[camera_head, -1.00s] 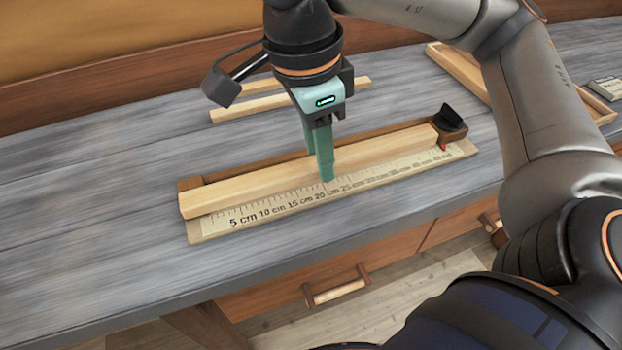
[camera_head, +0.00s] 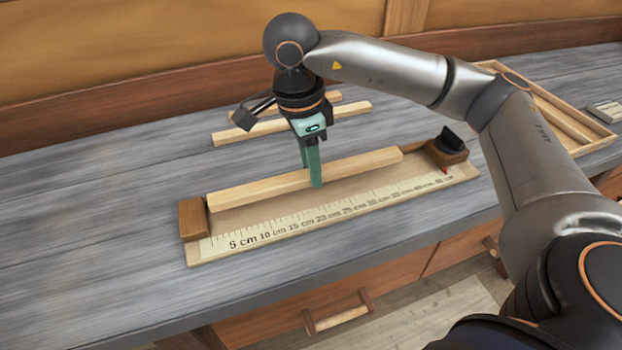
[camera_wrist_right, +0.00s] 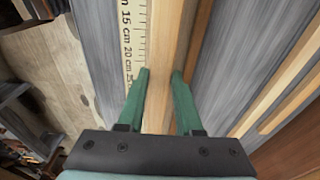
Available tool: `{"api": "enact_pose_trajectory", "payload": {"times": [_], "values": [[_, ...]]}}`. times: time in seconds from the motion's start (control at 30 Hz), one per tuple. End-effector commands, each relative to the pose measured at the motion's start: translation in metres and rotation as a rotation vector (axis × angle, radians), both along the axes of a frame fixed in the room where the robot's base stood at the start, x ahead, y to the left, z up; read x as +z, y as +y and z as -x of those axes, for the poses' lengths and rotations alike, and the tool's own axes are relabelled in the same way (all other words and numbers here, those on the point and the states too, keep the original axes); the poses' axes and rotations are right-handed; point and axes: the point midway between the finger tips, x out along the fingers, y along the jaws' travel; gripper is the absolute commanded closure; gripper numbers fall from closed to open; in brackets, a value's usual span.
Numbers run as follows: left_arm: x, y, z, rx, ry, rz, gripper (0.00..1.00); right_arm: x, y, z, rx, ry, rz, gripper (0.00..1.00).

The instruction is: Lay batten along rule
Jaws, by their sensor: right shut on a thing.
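The batten (camera_head: 255,188) is a pale square strip lying lengthwise over the back part of the rule board (camera_head: 290,245). Its left end is close to the brown stop block (camera_head: 193,219); a gap cannot be judged. My right gripper (camera_head: 314,178), with green fingers, is shut on the batten near its middle. In the right wrist view the batten (camera_wrist_right: 166,45) runs between the fingers (camera_wrist_right: 161,78), with the printed scale (camera_wrist_right: 135,35) on its left and a brown back strip (camera_wrist_right: 199,40) on its right. Whether it rests on the board is unclear. My left gripper is out of view.
Two loose pale strips (camera_head: 345,110) lie behind the rule board. A dark-topped block (camera_head: 447,148) and a small red pointer (camera_head: 444,170) are at the board's right end. A wooden tray (camera_head: 600,143) stands at the right. The bench's left side is clear.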

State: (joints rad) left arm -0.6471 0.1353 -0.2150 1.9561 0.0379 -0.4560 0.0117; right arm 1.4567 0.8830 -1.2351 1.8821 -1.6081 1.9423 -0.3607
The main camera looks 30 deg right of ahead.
Motion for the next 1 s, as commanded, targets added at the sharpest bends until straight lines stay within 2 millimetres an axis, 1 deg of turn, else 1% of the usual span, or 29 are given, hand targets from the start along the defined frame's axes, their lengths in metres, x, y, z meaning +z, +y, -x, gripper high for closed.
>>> {"api": "enact_pose_trajectory", "payload": {"times": [0.17,0.3,0.37,0.63,0.73,0.77,0.87,1.0], "values": [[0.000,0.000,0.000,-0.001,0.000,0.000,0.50,-0.011,-0.005,-0.007,-0.002,0.002,0.002,1.00],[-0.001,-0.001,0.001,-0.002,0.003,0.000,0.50,-0.034,-0.005,-0.007,0.000,0.004,0.002,1.00],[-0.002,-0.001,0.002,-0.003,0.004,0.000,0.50,-0.040,-0.005,-0.007,0.000,0.002,0.001,1.00],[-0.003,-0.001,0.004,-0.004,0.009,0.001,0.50,-0.042,-0.005,-0.007,-0.001,0.000,0.000,1.00],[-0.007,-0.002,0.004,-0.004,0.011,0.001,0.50,-0.046,-0.005,-0.007,-0.001,0.000,0.000,1.00],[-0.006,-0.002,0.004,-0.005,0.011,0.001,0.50,-0.046,-0.005,-0.007,-0.001,0.000,0.000,0.65],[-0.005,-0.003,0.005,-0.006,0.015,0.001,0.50,-0.044,-0.005,-0.007,0.000,0.000,0.000,0.53],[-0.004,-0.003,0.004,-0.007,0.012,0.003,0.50,-0.044,-0.005,-0.007,0.000,0.000,0.000,0.53]]}}
